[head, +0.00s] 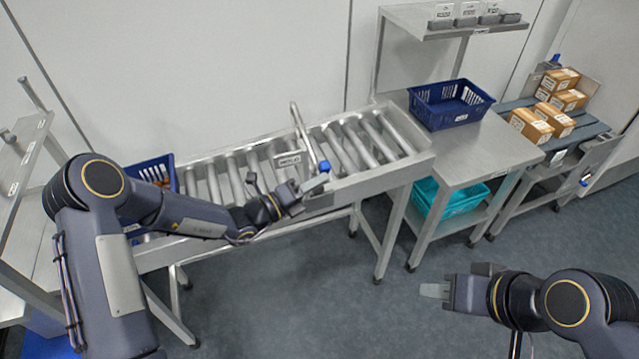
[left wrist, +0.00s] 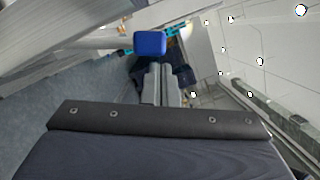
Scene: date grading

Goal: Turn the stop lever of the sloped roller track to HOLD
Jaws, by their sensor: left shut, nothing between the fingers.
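The sloped roller track (head: 237,183) crosses the middle of the head view. A bar (head: 303,135) stands across its rollers. The stop lever's blue knob (head: 324,166) is at the track's front rail; it also shows in the left wrist view (left wrist: 150,43). A small label plate (head: 288,160) is beside it, its text too small to read. My left gripper (head: 318,183) is shut and empty, its tips close to the knob; contact cannot be told. Its fingers show below the knob in the left wrist view (left wrist: 158,84). My right gripper (head: 436,290) hangs over the floor, away from the track.
A blue crate (head: 167,161) sits at the track's left end, partly behind my left arm. Another blue crate (head: 422,108) stands on the steel table (head: 495,151), with a teal crate (head: 428,200) below. Brown boxes (head: 530,124) lie at the right. The front floor is clear.

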